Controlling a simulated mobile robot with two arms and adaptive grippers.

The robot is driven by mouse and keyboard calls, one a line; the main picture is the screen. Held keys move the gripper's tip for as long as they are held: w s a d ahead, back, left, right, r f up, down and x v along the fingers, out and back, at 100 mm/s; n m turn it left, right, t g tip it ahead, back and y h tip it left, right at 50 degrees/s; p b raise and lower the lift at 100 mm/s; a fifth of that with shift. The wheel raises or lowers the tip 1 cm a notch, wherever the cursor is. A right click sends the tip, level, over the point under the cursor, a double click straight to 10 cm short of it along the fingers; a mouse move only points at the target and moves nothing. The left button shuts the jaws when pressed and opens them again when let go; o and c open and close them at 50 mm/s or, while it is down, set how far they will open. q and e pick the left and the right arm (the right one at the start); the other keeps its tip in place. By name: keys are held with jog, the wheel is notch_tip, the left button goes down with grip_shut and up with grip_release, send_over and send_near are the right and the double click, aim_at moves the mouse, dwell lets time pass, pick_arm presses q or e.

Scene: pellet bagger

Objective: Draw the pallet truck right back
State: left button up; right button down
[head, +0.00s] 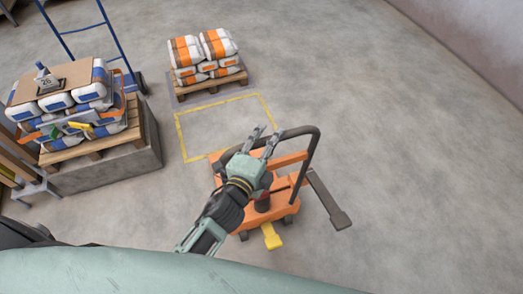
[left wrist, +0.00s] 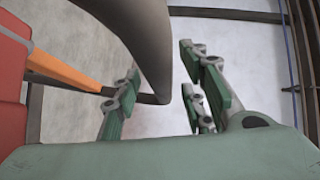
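The orange pallet truck (head: 290,207) stands on the floor at the lower middle of the head view, with a dark looped handle (head: 316,141). My left gripper (head: 267,133) is over the truck, beside and overlapping the loop in view. Its fingers are spread apart. In the left wrist view, the dark handle bar (left wrist: 150,40) curves in from the top and ends between the open fingers (left wrist: 165,85), with no finger clearly closed on it. Whether they touch is unclear. My right gripper is in neither view.
An empty yellow floor outline (head: 181,133) lies beyond the truck. Behind it a wooden pallet (head: 211,86) bears orange-and-white bags (head: 203,55). At left, blue-and-white bags (head: 91,91) sit on a pallet over a grey block (head: 108,171), near a blue hand truck (head: 117,40). Floor at right is clear.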

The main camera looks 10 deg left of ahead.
pick_arm(q)
jog(key=v, duration=1.1)
jog(key=shift+s, duration=0.25)
jog(key=shift+a, duration=0.15)
